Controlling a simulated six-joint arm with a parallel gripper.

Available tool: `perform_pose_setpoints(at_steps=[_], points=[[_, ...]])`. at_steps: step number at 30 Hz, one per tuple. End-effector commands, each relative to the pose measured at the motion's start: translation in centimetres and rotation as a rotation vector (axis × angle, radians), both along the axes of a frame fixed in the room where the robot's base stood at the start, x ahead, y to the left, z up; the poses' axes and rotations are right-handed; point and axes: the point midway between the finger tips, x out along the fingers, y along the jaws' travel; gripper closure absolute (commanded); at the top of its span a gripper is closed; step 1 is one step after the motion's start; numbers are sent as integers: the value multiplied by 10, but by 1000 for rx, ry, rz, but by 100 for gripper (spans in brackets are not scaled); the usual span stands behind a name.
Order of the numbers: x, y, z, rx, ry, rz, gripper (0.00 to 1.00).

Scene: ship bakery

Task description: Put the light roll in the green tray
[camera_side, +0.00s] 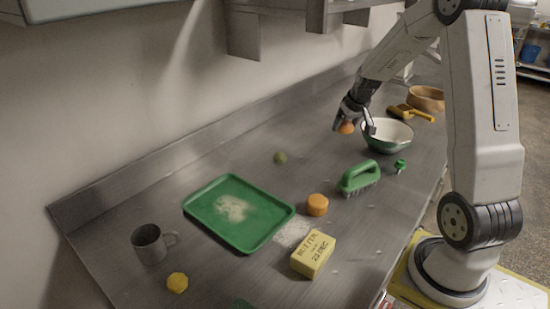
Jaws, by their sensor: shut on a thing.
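My gripper (356,127) is at the back right of the counter, shut on a small orange-brown roll (347,128). The fingers partly hide the roll. It is held close to the left rim of a white bowl with a green outside; whether it is clear of the counter is hard to tell. The green tray (197,208) lies flat on the counter at the left middle, well to the left of my gripper and nearer the camera. The tray holds only a pale floury patch.
A wall backs the counter.

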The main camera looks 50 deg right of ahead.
Motion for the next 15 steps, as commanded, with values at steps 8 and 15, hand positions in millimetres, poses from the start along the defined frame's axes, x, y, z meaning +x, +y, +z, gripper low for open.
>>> perform_pose_setpoints(at_steps=[8, 15], points=[[20, 76, 5, 2, -1, 174, 74], [26, 158, 8, 3, -3, 367, 74]])
